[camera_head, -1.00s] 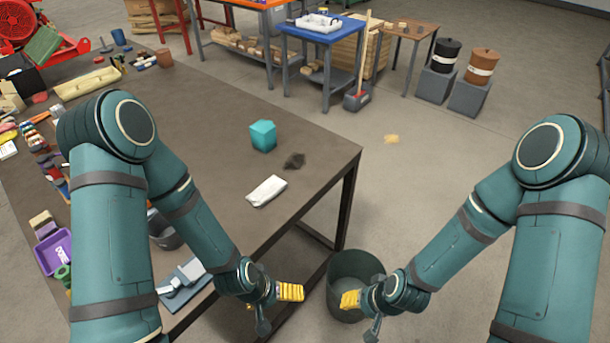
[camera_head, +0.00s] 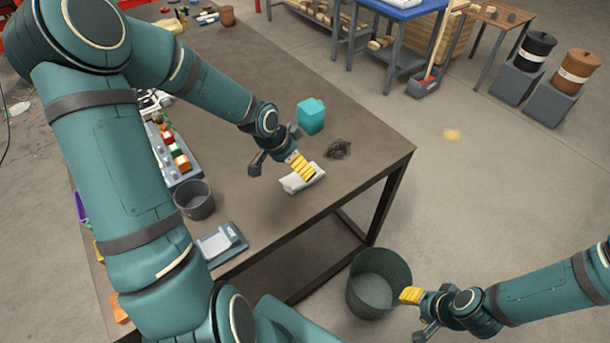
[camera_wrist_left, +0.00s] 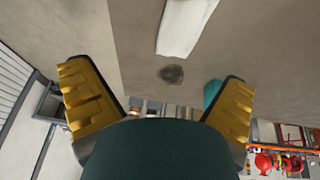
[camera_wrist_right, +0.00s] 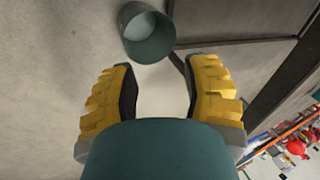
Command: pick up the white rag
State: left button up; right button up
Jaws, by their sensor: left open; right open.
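The white rag (camera_head: 302,180) lies folded flat on the dark table near its front right edge. It also shows at the top of the left wrist view (camera_wrist_left: 188,25), ahead of the open fingers and apart from them. My left gripper (camera_head: 285,168) is over the table at the rag, and its yellow finger covers part of the rag in the head view. In the left wrist view my left gripper (camera_wrist_left: 158,100) is wide open with nothing between its fingers. My right gripper (camera_head: 412,312) is open and empty, low beside the bin; it also shows in the right wrist view (camera_wrist_right: 160,90).
A teal block (camera_head: 311,115) and a dark crumpled lump (camera_head: 338,149) lie behind the rag. A grey cup (camera_head: 195,200) and a grey scale-like device (camera_head: 220,243) stand to its left. A dark bin (camera_head: 378,285) stands on the floor by the table (camera_head: 265,215).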

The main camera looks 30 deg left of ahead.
aim_at(297, 177)
pick_arm(q)
jog(key=shift+m+y, duration=0.3)
jog(key=w+f+b, duration=0.1)
jog(key=f, duration=0.1)
jog(key=w+a+f+b, duration=0.1)
jog(key=f, duration=0.1)
jog(key=w+f+b, duration=0.1)
jog(key=f, duration=0.1)
jog(key=shift+a+f, duration=0.15)
jog(key=shift+f, duration=0.1)
jog(key=shift+b+x, duration=1.25)
jog(key=shift+x, duration=1.45)
jog(key=shift+w+a+r, duration=0.1)
jog(key=shift+r, duration=0.05)
jog(key=shift+c, duration=0.6)
jog(key=c, duration=1.1)
